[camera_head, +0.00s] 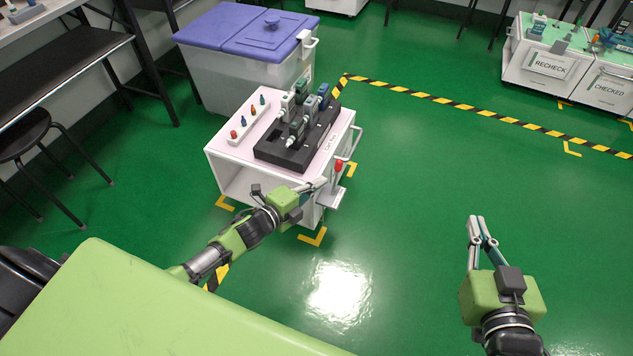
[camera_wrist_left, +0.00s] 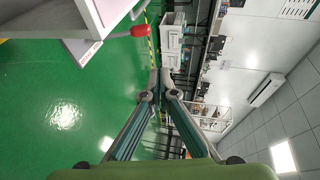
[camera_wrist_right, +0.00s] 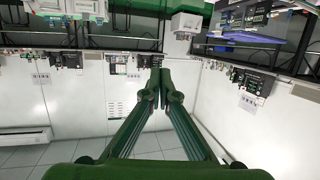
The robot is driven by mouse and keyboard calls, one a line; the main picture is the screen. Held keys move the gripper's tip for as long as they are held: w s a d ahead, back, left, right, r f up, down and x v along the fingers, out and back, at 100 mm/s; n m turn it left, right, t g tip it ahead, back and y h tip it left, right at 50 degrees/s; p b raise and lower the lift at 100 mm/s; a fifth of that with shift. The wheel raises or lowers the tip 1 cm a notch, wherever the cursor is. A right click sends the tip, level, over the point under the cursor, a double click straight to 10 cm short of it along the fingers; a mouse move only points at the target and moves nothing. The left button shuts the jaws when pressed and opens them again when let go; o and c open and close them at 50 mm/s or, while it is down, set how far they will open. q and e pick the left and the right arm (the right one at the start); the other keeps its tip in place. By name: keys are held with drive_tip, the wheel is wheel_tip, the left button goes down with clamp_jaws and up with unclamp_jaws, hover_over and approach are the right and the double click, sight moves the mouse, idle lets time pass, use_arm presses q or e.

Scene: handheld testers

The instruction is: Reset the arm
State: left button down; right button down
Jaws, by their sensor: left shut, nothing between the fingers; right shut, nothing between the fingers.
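My left gripper (camera_head: 318,184) is shut and empty, just in front of the near right corner of a white cart (camera_head: 226,164). It also shows shut in the left wrist view (camera_wrist_left: 158,76), with the cart's edge at the upper left. My right gripper (camera_head: 475,219) is shut and empty over open green floor at the lower right. In the right wrist view its fingertips (camera_wrist_right: 160,74) meet with nothing between them. I cannot tell whether the left fingers touch the cart.
The cart bears a black rack (camera_head: 268,151) with several handheld testers and a pale strip (camera_head: 243,127) of small coloured parts. A red knob (camera_head: 339,166) is on its side. A purple-lidded bin (camera_head: 228,88) stands behind. Labelled crates (camera_head: 540,83) stand far right. The middle floor is clear.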

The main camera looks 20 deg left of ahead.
use_arm(q)
drive_tip(key=shift+s+a+r, duration=0.1)
drive_tip(key=shift+s+r, duration=0.05)
drive_tip(key=shift+s, duration=0.15)
use_arm(e)
drive_tip(key=shift+s+d+f+g, duration=0.15)
drive_tip(key=shift+s+f+g, duration=0.15)
drive_tip(key=shift+f+g, duration=0.35)
drive_tip(key=shift+f+t, duration=0.1)
drive_tip(key=shift+t, duration=0.15)
